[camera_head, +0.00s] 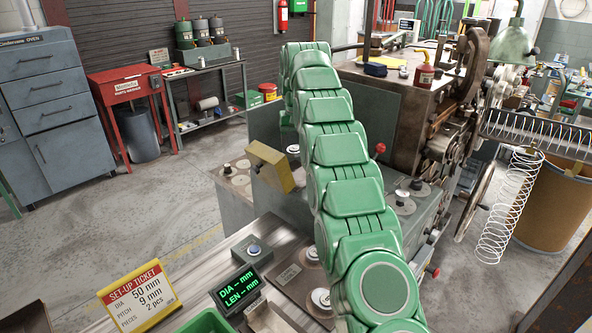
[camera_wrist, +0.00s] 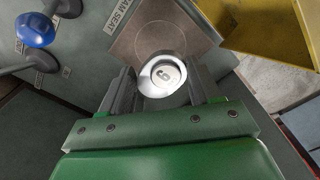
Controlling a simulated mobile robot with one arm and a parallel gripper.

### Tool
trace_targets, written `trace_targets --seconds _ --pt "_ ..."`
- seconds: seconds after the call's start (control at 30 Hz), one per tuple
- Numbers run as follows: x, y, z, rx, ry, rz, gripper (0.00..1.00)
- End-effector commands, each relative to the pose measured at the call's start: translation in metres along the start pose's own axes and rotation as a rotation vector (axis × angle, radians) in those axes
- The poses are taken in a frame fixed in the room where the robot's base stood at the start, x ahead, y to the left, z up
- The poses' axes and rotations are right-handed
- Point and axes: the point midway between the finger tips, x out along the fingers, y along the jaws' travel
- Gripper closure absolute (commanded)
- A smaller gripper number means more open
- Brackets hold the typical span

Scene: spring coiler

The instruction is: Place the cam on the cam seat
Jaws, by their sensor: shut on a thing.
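My gripper (camera_wrist: 163,88) is shut on the cam (camera_wrist: 162,75), a pale silver round piece with a raised hub, held between its two grey fingers. Just beyond the cam lies the cam seat (camera_wrist: 150,35), a brownish square plate with a faint circle, beside a "CAM SEAT" label (camera_wrist: 117,12). The cam overlaps the near part of the plate in this view. I cannot tell whether it touches the plate. In the head view, my green arm hides the gripper, the cam and the seat.
A yellow block (camera_head: 270,165) stands on the machine left of my arm; yellow also fills the wrist view's upper right. A blue knob (camera_wrist: 36,29) sits at the left. A set-up ticket (camera_head: 140,297) and green-lettered display (camera_head: 240,287) stand in front. A large spring (camera_head: 510,205) hangs at right.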

Motion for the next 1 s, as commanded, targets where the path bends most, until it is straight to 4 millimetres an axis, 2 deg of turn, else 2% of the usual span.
trace_targets --seconds 0.33,0.57,0.83,1.0 --pt "0.033 0.000 0.001 0.000 -0.003 0.000 0.75" --pt "0.042 0.000 0.000 0.000 -0.001 0.000 0.75" --pt "0.068 0.000 0.001 0.000 -0.001 0.000 0.75" --pt "0.074 0.000 0.000 0.000 0.000 0.000 0.75"
